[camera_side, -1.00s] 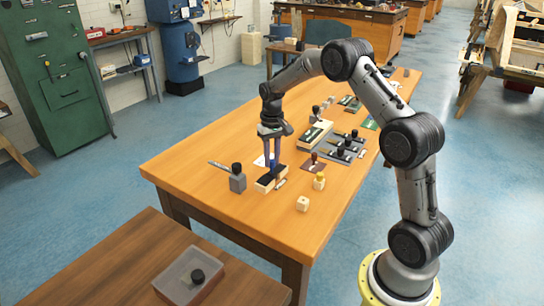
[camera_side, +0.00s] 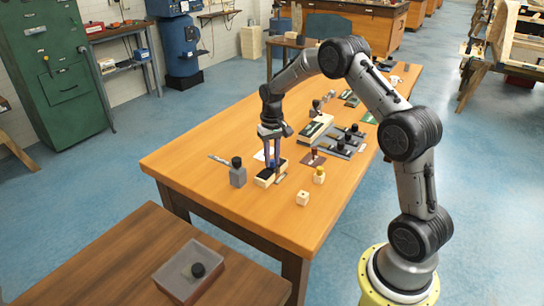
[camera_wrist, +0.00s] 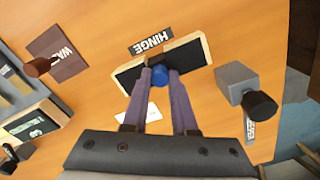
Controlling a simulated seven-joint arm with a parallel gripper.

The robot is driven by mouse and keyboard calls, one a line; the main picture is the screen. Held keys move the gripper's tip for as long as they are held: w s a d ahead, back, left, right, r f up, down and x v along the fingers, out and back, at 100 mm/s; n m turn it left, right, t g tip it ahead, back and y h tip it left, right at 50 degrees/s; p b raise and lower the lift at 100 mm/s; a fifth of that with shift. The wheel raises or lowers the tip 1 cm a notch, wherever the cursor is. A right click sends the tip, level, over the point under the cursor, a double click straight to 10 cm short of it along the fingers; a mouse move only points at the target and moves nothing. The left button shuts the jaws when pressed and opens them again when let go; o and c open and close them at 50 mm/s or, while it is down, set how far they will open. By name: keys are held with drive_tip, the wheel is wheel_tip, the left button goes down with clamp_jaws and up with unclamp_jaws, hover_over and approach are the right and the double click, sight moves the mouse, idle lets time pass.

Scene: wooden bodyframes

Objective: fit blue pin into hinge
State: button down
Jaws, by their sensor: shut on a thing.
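The hinge is a pale wooden block with a dark top (camera_wrist: 191,56), next to a HINGE label (camera_wrist: 150,42). It also shows on the table in the side view (camera_side: 264,180). My gripper (camera_wrist: 161,74) is shut on the blue pin (camera_wrist: 160,77), whose round blue end shows between the fingertips. In the side view my gripper (camera_side: 272,162) points down over the hinge's far side, with a bit of blue between its fingers. The pin's lower end is hidden, so I cannot tell whether it is in the hinge.
A grey block with a black knob (camera_side: 237,173) stands left of the hinge. A brown WA-labelled plate (camera_wrist: 58,52) with a pin, a yellow-topped piece (camera_side: 319,175) and a pale cube (camera_side: 302,198) are nearby. The table's front left is clear.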

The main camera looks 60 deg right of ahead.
sight(272, 160)
drive_tip(key=c, duration=0.6)
unclamp_jaws()
wheel_tip(272, 160, up, 14)
drive_tip(key=shift+f, duration=0.15)
idle(0.4)
